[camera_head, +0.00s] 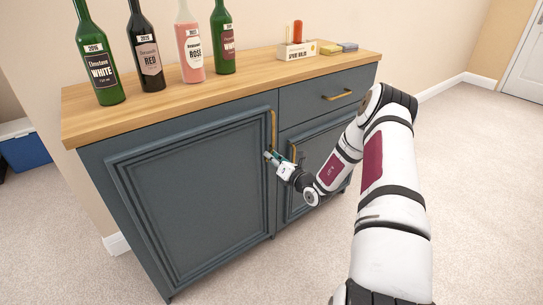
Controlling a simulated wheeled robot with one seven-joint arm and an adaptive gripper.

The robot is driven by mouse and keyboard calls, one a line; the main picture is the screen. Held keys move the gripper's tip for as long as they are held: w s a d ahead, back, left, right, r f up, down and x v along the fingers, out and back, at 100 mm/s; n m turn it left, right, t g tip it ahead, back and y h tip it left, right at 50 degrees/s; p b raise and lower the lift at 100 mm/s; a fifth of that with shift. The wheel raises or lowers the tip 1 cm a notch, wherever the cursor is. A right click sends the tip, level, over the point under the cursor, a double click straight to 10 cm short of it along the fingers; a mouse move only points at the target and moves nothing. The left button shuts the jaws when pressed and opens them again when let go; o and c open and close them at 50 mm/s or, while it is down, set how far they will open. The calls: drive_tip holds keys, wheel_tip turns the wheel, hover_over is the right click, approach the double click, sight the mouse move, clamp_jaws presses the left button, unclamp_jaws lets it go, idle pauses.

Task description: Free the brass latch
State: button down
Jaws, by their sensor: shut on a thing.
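A dark blue-grey cabinet (195,190) has two doors and a drawer. A tall brass handle (273,126) stands upright at the right edge of the left door. A second brass handle (293,152) shows on the right door, partly behind my gripper. My gripper (270,157) is shut at the lower end of the left door's handle; the fingertips are small here and cover what they grip. No separate brass latch can be made out. Both doors look closed.
Several bottles (149,60) stand on the wooden top (240,72). A small labelled box (297,50) with upright items and two blocks are at its right. A brass drawer pull (337,95) is above the right door. The carpet (480,190) is clear at right.

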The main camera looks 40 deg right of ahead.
drive_tip(key=shift+n+p, duration=0.35)
drive_tip(key=shift+n, duration=3.25)
drive_tip(key=c, duration=2)
unclamp_jaws()
drive_tip(key=shift+o, duration=0.2)
drive_tip(key=s, duration=1.2)
drive_tip(key=shift+d, duration=0.2)
